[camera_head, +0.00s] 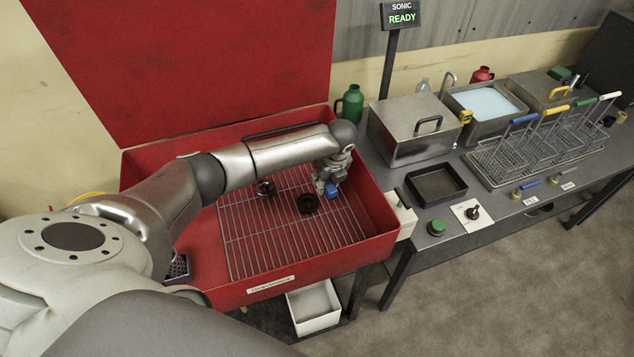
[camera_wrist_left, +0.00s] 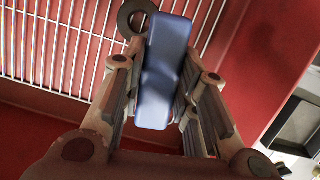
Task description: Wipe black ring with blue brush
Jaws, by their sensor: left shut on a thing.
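My left gripper (camera_head: 328,182) is over the red basin, above the right part of the wire rack. It is shut on the blue brush (camera_wrist_left: 165,70), whose long blue block fills the space between the fingers in the left wrist view. A black ring (camera_head: 308,203) lies on the rack just left of and below the gripper in the head view. A dark ring (camera_wrist_left: 135,16) shows behind the far end of the brush in the left wrist view; I cannot tell whether they touch. A second dark ring-like part (camera_head: 265,188) lies further left. My right gripper is not in view.
The red basin (camera_head: 362,222) has raised walls around the wire rack (camera_head: 262,240). To the right, a bench bears a closed steel tank (camera_head: 405,138), a black tray (camera_head: 437,184) and wire baskets (camera_head: 530,145). A white bin (camera_head: 315,307) stands below the basin.

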